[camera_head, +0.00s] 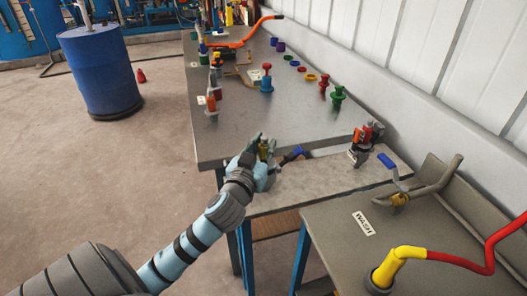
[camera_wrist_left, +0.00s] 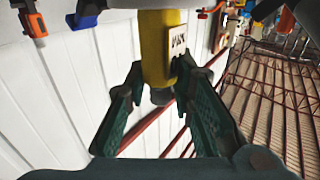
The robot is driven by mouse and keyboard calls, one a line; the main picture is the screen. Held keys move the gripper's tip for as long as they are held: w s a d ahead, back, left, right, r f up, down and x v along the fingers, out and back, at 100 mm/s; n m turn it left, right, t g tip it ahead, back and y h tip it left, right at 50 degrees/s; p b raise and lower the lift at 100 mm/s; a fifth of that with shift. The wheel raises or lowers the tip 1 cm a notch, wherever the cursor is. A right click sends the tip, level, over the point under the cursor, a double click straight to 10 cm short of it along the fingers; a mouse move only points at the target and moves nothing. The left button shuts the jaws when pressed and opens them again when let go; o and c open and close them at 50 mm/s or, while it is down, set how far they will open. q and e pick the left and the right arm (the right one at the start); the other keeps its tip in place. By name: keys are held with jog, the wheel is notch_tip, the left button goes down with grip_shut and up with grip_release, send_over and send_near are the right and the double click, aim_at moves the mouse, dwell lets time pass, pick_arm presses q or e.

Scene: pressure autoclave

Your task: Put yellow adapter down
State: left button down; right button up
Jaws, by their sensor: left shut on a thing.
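My left gripper (camera_head: 260,147) is at the near edge of the long grey table, above the lower pale shelf. It is shut on the yellow adapter (camera_head: 264,151), which is small and partly hidden by the fingers in the head view. In the left wrist view the yellow adapter (camera_wrist_left: 158,48) is a yellow cylinder with a grey end, between the green fingers (camera_wrist_left: 158,105). A white label with dark lettering shows beside it. Whether the adapter touches a surface, I cannot tell. My right gripper is not in view.
The long table (camera_head: 300,125) has a bare near half. Red, green and blue fittings (camera_head: 266,80) stand farther back. A blue-handled part (camera_head: 291,155) is just right of the gripper. A red-and-dark fitting (camera_head: 363,143) stands on the right. The WASH table (camera_head: 335,225) is nearer.

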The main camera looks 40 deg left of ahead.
pick_arm(q)
jog(key=shift+w+r, duration=0.1)
jog(key=shift+f, duration=0.25)
jog(key=c, duration=1.4)
grip_release()
jog(key=shift+r, duration=0.1)
jog(key=shift+r, duration=0.25)
jog(key=p+v, duration=0.1)
jog(key=v, duration=1.1)
